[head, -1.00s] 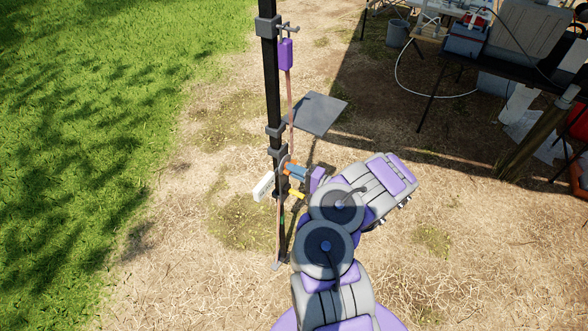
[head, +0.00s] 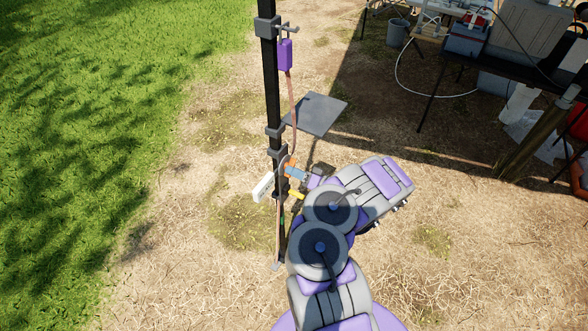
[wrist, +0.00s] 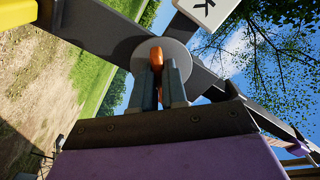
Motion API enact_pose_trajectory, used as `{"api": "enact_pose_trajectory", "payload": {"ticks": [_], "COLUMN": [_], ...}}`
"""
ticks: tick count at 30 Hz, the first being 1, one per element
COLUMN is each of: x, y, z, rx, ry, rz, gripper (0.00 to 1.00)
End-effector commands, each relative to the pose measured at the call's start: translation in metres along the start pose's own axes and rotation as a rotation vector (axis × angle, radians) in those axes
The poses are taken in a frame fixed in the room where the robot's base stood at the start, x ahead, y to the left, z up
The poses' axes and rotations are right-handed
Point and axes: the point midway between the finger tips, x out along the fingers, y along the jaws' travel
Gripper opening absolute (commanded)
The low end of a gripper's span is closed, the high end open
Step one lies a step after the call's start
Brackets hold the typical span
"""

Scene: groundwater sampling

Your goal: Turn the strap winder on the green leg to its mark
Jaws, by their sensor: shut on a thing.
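The strap winder is a grey disc (wrist: 178,55) with an orange handle (wrist: 156,62) across it, mounted on a dark leg (head: 271,90). In the head view, the orange handle (head: 290,164) is small and partly covered by my gripper. A small green patch (head: 282,219) shows low on the leg. My gripper (wrist: 158,80) is shut on the orange handle, one finger on each side, and faces the disc. It also shows in the head view (head: 297,173), reaching the leg from the right. I cannot make out the winder's mark.
A white tag (head: 263,186) with dark lettering sticks out left of the leg, and a yellow piece (head: 297,195) sits just below my gripper. A purple box (head: 285,55) and strap hang above.

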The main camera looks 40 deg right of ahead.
Motion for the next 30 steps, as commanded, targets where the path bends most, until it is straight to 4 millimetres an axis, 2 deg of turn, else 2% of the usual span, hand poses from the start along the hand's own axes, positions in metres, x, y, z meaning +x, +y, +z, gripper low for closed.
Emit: {"api": "enact_pose_trajectory", "payload": {"ticks": [18,22,29,30], "x": [0.0021,0.0022,0.0024,0.0025], "y": [0.0008,0.0014,0.0015,0.0016], "z": [-0.0026,-0.0024,-0.0015,-0.0014], "rx": [-0.729,-0.812,-0.824,-0.824], "ry": [0.004,0.004,0.002,0.001], "rz": [-0.008,-0.009,-0.009,-0.009], "gripper": [0.0,0.0,0.0,0.16]}}
